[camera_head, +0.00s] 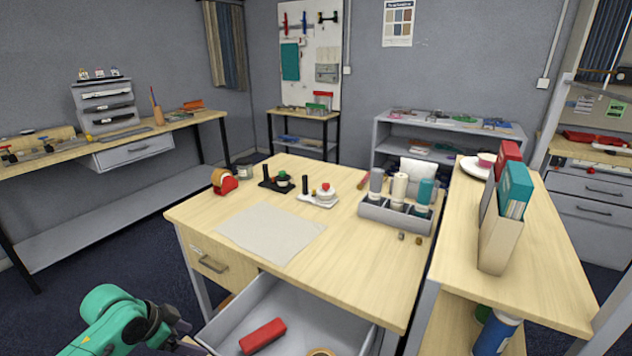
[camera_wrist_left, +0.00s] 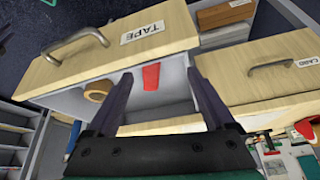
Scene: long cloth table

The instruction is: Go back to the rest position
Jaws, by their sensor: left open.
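My left gripper (camera_head: 178,326) is at the bottom left of the head view, beside the front of the pulled-out drawer (camera_head: 222,322). In the left wrist view its two dark fingers (camera_wrist_left: 159,74) stand apart with nothing held between them. The drawer's front, labelled TAPE (camera_wrist_left: 142,33), and its handle (camera_wrist_left: 75,43) show there. In the drawer lie a red block (camera_head: 263,336) and a tape roll (camera_head: 321,352). They also show in the wrist view as a red piece (camera_wrist_left: 151,78) and a roll (camera_wrist_left: 97,91). My right gripper is out of view.
The wooden table (camera_head: 350,262) holds a pale sheet (camera_head: 270,232), a red tape dispenser (camera_head: 225,182), and a grey caddy (camera_head: 393,216) with bottles. A closed drawer with a handle (camera_head: 210,262) is on its front. A side counter (camera_head: 555,270) stands right. Dark floor is free at left.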

